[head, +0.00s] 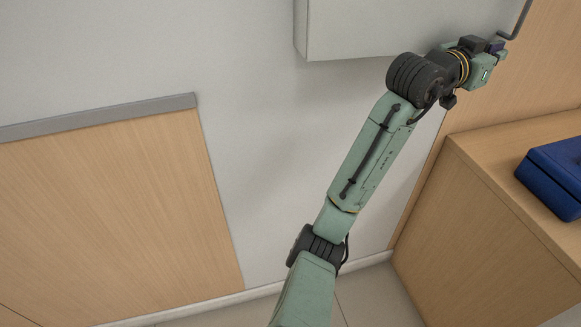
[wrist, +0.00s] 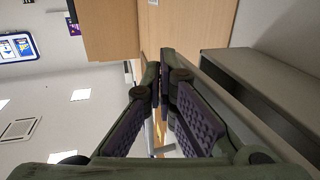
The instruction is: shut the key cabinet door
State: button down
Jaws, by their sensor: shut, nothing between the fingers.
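A pale grey box on the wall, which looks like the key cabinet (head: 375,28), is cut off by the top edge of the head view. My gripper (head: 497,47) is at the right of this box, beside a dark bent bar (head: 517,20) that may be a handle; whether they touch is unclear. In the wrist view my gripper (wrist: 159,82) is shut and empty, with its fingertips together. A grey panel (wrist: 270,68) with a dark recess lies right of the fingers; I cannot tell if it is the door or the cabinet body. The door's angle is unclear.
A wooden counter (head: 490,205) stands at the lower right with a blue box (head: 557,172) on it. A wood panel with a grey top edge (head: 100,117) is at the left. The wall between is bare. The wrist view shows a wall screen (wrist: 28,48).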

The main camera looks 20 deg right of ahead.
jog(key=shift+w+d+n+t+y, duration=0.15)
jog(key=shift+w+n+t, duration=0.25)
jog(key=shift+w, duration=0.45)
jog(key=shift+w+n+t+y, duration=0.2)
jog(key=shift+w+t, duration=0.3)
jog(key=shift+w, duration=0.3)
